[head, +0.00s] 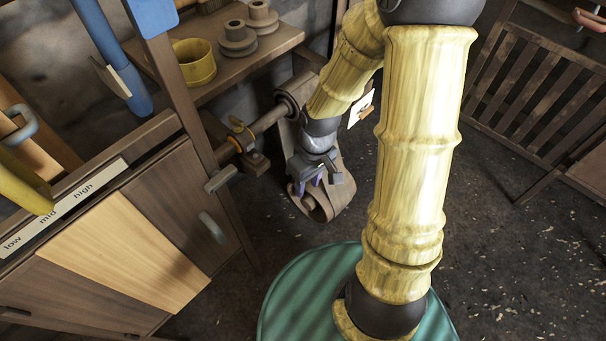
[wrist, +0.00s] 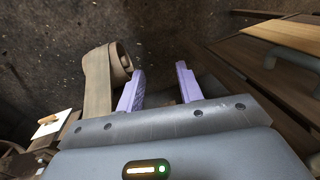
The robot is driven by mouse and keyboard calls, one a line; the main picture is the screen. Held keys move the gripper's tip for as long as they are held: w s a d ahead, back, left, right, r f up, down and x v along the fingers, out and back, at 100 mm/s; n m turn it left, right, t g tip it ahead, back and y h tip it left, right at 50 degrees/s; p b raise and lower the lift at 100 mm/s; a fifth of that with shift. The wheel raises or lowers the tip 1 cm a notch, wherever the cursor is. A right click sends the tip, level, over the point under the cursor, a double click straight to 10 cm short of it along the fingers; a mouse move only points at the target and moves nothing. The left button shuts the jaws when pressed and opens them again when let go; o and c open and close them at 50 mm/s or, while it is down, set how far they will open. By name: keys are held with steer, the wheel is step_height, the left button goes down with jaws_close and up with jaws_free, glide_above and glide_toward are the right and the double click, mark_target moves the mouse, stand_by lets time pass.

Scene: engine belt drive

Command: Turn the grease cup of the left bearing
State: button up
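A bearing (head: 243,143) with brass-coloured parts carries the dark shaft (head: 270,118) beside the wooden post in the head view. A small brass-coloured piece (head: 236,122) on top of it looks like the grease cup. My gripper (head: 308,184) is lower and to the right of this bearing, pointing down near the hanging belt (head: 341,196). In the wrist view its two purple fingers (wrist: 160,68) stand apart with nothing between them. The belt's curled end (wrist: 98,82) shows left of the fingers there. The bearing is not clearly visible in the wrist view.
A cabinet (head: 150,240) with a low-mid-high strip (head: 62,208) stands left. A green round top (head: 300,295) is in front. A slatted wooden rack (head: 535,85) stands right.

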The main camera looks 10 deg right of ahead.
steer(key=s+d+r+m+t+h, duration=0.1)
steer(key=s+d+r+m+t, duration=0.1)
steer(key=r, duration=0.8)
steer(key=d+m+t, duration=0.1)
steer(key=d+m, duration=0.1)
steer(key=m, duration=0.1)
steer(key=shift+m, duration=0.4)
